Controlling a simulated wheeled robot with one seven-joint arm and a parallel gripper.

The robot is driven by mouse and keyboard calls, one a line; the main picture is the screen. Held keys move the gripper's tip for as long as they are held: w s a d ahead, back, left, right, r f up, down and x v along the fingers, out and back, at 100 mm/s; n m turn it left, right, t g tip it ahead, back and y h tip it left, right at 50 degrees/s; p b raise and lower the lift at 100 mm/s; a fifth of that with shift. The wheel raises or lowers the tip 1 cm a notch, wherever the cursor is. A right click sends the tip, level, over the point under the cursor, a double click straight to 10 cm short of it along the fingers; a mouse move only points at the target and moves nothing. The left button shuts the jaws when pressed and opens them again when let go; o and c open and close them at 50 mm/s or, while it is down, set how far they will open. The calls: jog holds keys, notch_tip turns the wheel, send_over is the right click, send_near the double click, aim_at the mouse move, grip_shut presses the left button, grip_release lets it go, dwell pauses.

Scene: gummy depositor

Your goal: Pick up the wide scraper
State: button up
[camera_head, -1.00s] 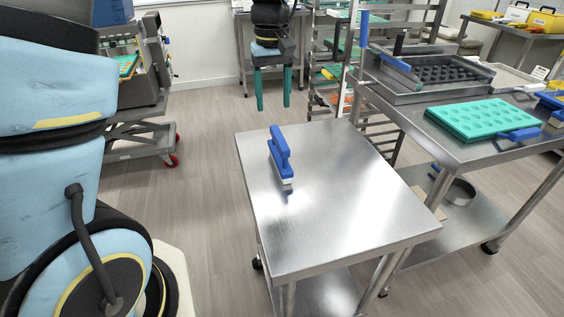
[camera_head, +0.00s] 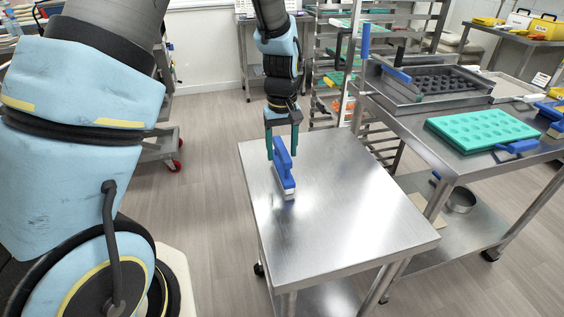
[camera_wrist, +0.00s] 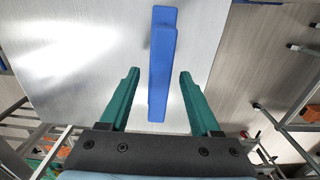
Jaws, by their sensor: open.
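The wide scraper (camera_head: 284,168), with a blue handle and a pale lower edge, stands upright on the small steel table (camera_head: 335,225), near its far left part. In the wrist view its blue handle (camera_wrist: 162,65) runs lengthwise up the picture. My gripper (camera_head: 283,154) has two green fingers and is open at the far end of the scraper. In the wrist view the gripper (camera_wrist: 158,75) has a finger on each side of the line of the handle, with a gap on both sides. The handle's near end lies between the fingers; no contact shows.
A steel bench (camera_head: 430,150) on the right holds a green mold tray (camera_head: 482,129), a dark mold in a metal frame (camera_head: 440,82) and blue-handled tools. A tall rack (camera_head: 330,70) stands behind the table. The rest of the small tabletop is clear.

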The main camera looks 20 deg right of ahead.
grip_shut()
dwell(0.5)
dwell(0.9)
